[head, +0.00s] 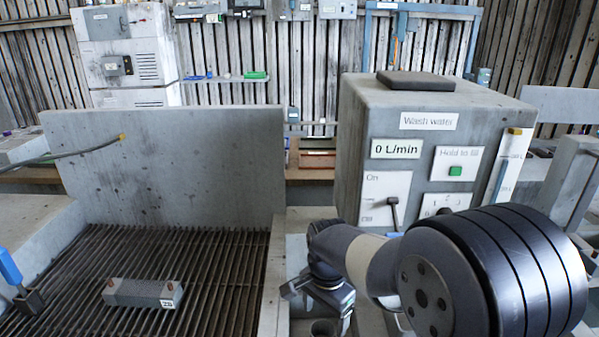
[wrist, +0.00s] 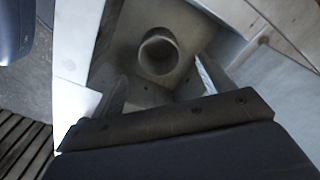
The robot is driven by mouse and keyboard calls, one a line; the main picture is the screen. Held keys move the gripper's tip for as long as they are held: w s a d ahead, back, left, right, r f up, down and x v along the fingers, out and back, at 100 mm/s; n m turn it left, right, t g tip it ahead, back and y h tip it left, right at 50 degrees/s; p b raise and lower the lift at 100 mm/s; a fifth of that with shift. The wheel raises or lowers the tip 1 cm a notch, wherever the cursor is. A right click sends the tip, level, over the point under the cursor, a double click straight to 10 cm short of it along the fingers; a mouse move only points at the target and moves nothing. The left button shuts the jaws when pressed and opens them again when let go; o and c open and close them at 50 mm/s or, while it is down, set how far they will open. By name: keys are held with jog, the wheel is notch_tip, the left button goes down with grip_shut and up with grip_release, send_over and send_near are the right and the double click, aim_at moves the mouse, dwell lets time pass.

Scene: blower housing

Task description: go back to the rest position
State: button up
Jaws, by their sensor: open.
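My gripper (wrist: 165,92) is open and empty in the wrist view, its two fingers apart. A round grey cup-like opening (wrist: 158,52) shows beyond the fingers, and I see no contact with it. In the head view my gripper (head: 316,301) points down at the lower middle, low over the grey surface right of the grate. The round opening (head: 322,328) shows just below it at the bottom edge. My arm reaches in from the lower right and hides part of the machine front.
A grey wash water machine (head: 425,110) stands at the right, with a switch lever (head: 394,211) and a green button (head: 455,171). A block marked 29 (head: 143,293) lies on the slatted grate (head: 215,265). A tall grey panel (head: 170,165) stands behind the grate.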

aim_at(324, 329)
notch_tip(324, 329, up, 4)
jog(key=shift+f, duration=0.1)
notch_tip(324, 329, down, 11)
jog(key=shift+r, duration=0.2)
notch_tip(324, 329, up, 8)
jog(key=p, duration=0.6)
jog(key=shift+r, duration=0.25)
